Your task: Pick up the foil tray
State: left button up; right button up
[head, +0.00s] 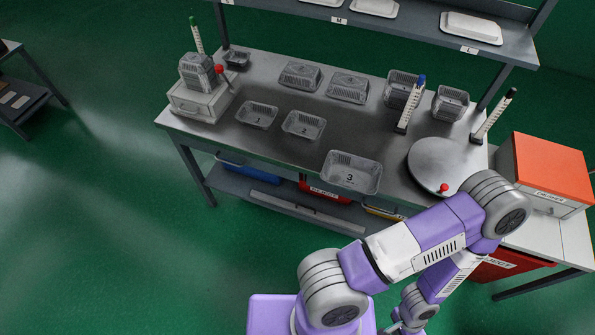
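Several foil trays are on the grey workbench (300,160). The tray marked 3 (352,172) is the largest of the open ones and lies at the bench's front edge. The tray marked 2 (304,125) and the tray marked 1 (257,115) lie to its left, farther back. My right arm bends over the lower right of the view, in front of the bench. Only a small part of what looks like my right gripper (395,327) shows at the bottom edge, away from the trays; its fingers cannot be made out. My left gripper is not in view.
Stacked trays (299,75) stand along the back. A round grey plate (438,165) and a tall gauge post (409,104) are right of tray 3. A white box (198,101) stands at the left end. An orange-topped box (551,167) is at the right. An overhead shelf holds white lids.

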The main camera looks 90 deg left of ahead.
aim_at(340, 169)
jog(key=u, duration=2.15)
